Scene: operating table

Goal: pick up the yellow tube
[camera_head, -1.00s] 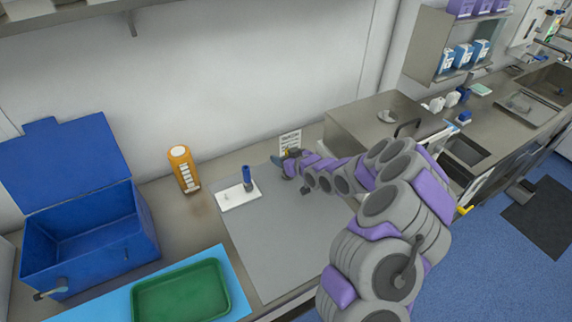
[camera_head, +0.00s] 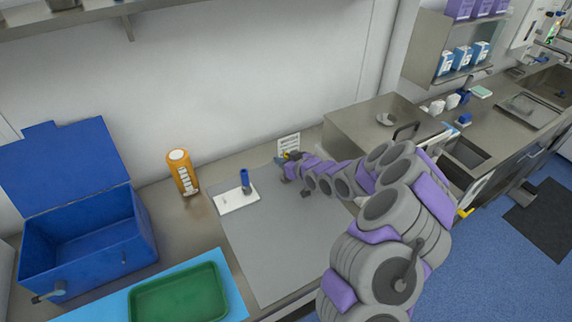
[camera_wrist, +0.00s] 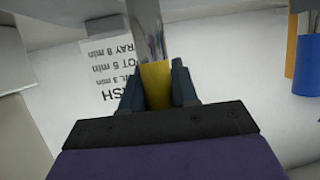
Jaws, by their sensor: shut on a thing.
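The yellow tube (camera_wrist: 156,84) stands between the two fingers of my gripper (camera_wrist: 158,88) in the wrist view. Its yellow lower part is clasped, and a clear, shiny part extends above the fingers. In the head view my gripper (camera_head: 286,158) is at the back edge of the grey mat, in front of a small printed sign. A bit of yellow (camera_head: 292,154) shows there, but most of the tube is too small or hidden to make out. Whether the tube touches a surface below cannot be seen.
A blue tube (camera_head: 245,179) stands on a white block (camera_head: 236,202) left of my gripper. An orange bottle (camera_head: 183,173), an open blue box (camera_head: 88,240) and a green tray (camera_head: 180,294) are further left. The printed sign (camera_head: 289,144) stands close behind. The grey mat (camera_head: 285,245) is mostly clear.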

